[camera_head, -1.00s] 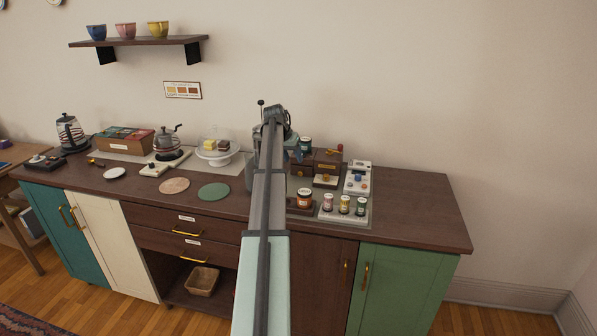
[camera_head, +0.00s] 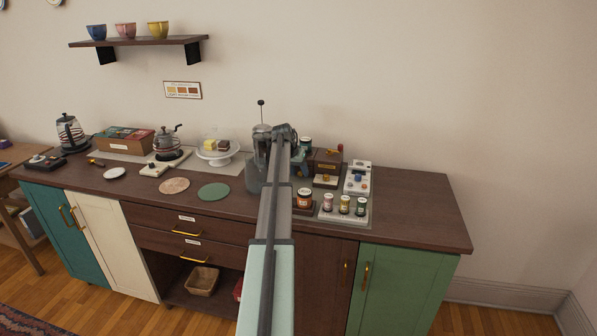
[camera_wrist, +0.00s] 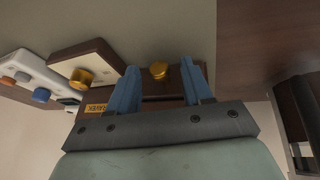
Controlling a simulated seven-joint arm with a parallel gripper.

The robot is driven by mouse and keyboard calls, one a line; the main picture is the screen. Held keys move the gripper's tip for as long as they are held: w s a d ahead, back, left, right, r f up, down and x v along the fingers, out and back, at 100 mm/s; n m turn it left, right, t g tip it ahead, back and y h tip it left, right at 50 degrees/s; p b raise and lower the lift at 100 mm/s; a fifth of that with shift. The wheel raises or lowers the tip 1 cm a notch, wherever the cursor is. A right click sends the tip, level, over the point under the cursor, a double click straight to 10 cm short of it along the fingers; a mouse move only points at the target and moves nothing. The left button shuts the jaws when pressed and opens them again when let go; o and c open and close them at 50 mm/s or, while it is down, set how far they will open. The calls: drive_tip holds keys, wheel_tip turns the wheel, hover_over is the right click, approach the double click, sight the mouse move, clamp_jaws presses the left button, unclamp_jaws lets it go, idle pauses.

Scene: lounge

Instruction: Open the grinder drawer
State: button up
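The brown wooden grinder box (camera_head: 328,158) stands on the counter's right part in the head view, partly hidden by my arm. In the wrist view, a brown wooden front (camera_wrist: 150,103) with a yellow label shows behind my fingers; I take it as the grinder drawer. A round brass knob (camera_wrist: 159,72) shows between the fingertips. My gripper (camera_wrist: 160,64) is open, one blue finger on each side of the knob, with gaps on both sides. Whether the fingers reach around the knob in depth is unclear. In the head view my gripper (camera_head: 299,158) is mostly hidden by my arm.
A brown block with a pale top and brass knob (camera_wrist: 82,78) sits beside the fingers. A white panel with coloured knobs (camera_head: 357,178) stands to the right. Several jars (camera_head: 344,204) stand in front. The counter's right end (camera_head: 420,210) is clear.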

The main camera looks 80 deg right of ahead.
clamp_jaws()
idle(0.3)
drive_tip(key=a, duration=0.6)
drive_tip(key=shift+d, duration=0.1)
drive_tip(key=shift+o, duration=0.2)
unclamp_jaws()
drive_tip(key=shift+r, duration=0.1)
drive_tip(key=v, duration=1.3)
drive_tip(key=shift+r, duration=0.3)
